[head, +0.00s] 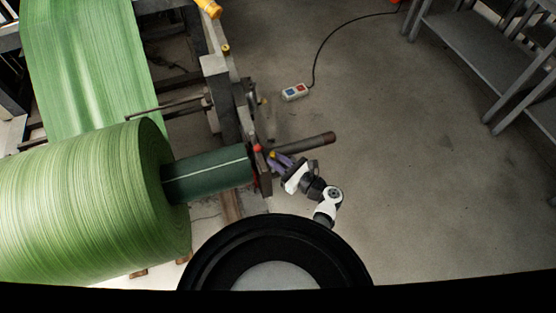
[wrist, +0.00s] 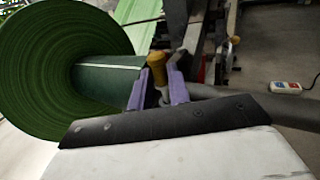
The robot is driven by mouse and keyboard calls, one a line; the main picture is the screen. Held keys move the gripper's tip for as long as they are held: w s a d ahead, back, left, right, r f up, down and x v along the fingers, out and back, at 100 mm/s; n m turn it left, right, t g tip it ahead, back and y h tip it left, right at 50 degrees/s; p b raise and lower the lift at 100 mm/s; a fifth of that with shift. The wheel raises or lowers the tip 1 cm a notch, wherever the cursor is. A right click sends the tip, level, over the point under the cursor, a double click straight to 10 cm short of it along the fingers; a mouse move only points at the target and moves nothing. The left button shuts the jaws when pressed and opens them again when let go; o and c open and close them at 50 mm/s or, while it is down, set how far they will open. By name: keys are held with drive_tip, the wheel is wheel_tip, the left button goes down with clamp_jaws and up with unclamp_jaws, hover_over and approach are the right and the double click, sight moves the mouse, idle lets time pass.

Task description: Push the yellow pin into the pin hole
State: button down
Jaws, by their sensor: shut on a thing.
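The yellow pin (wrist: 157,68) stands between the purple fingers of my gripper (wrist: 160,85) in the wrist view, its yellow head up and a pale metal shank below. My gripper is shut on it. In the head view my gripper (head: 278,160) is beside the end of the dark green core (head: 210,174), near the grey bar that sticks out to the right. The pin hole cannot be made out in either view, and I cannot tell whether the pin's tip is in anything.
A large green roll (head: 90,200) sits on the core at the left. The grey bar (head: 308,144) lies close to my gripper. A button box (head: 295,92) with a cable is on the floor. Grey metal steps (head: 475,60) stand at upper right. The floor between is clear.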

drive_tip(key=shift+f+b, duration=0.3)
drive_tip(key=shift+f, duration=0.3)
drive_tip(key=c, duration=1.6)
unclamp_jaws()
drive_tip(key=o, duration=0.5)
drive_tip(key=shift+r, duration=0.15)
drive_tip(key=r+p, duration=0.2)
drive_tip(key=s+d+r+p, duration=0.1)
drive_tip(key=r+p, duration=0.1)
drive_tip(key=d+r+p, duration=0.1)
drive_tip(key=r, duration=0.2)
drive_tip(key=shift+s+d+p, duration=0.1)
drive_tip(key=shift+s+p, duration=0.3)
